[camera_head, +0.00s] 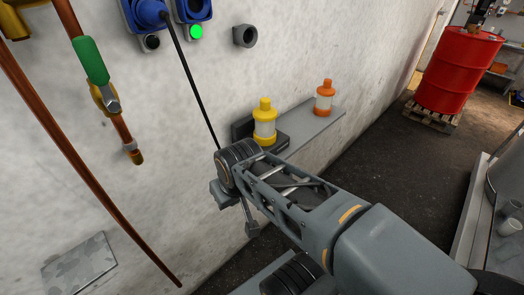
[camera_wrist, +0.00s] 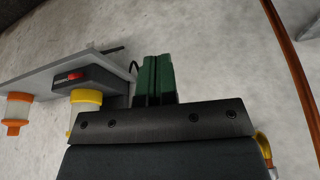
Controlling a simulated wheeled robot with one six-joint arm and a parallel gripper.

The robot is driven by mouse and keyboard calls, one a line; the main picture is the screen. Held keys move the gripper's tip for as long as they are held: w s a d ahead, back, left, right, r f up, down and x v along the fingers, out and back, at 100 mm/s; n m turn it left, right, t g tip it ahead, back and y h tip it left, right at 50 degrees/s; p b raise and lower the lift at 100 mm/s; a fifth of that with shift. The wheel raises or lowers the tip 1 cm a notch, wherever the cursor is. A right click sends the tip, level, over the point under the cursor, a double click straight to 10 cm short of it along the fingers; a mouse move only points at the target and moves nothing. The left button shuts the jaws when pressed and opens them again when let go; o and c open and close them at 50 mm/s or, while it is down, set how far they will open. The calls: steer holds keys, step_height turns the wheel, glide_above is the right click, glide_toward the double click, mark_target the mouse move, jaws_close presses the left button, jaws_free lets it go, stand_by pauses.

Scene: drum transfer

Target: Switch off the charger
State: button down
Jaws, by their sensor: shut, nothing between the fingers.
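The dark charger (camera_head: 241,129) sits on a grey wall shelf, with a yellow-capped container (camera_head: 264,122) standing in it. In the wrist view the charger (camera_wrist: 100,78) appears upside down, left of my fingers, with a red switch (camera_wrist: 76,75) on its face. Whether the switch is on cannot be told. My gripper (camera_wrist: 154,60) shows there as two green fingers closed together, empty and apart from the charger. In the head view my arm reaches in below the shelf, and the fingers are hidden.
An orange-capped container (camera_head: 324,98) stands on the shelf (camera_head: 318,122). A black cable (camera_head: 191,78) runs down from a blue socket (camera_head: 145,14). A green-lit button (camera_head: 196,32) is beside another socket. Copper pipes (camera_head: 70,145) run at left; a red drum (camera_head: 458,70) stands on a pallet at right.

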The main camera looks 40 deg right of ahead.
step_height(320, 180, up, 5)
steer(key=n+g+p, duration=0.2)
steer(key=g+p, duration=0.1)
steer(key=p, duration=0.3)
glide_above(272, 150)
steer(key=s+a, duration=0.2)
steer(key=s, duration=0.1)
steer(key=shift+w+d+r, duration=0.15)
steer(key=shift+r, duration=0.05)
steer(key=shift+f, duration=0.1)
steer(key=f, duration=0.3)
steer(key=f+p, duration=0.1)
steer(key=f, duration=0.5)
steer(key=shift+w+f+p, duration=0.3)
steer(key=shift+w+f, duration=0.1)
steer(key=shift+f, duration=0.1)
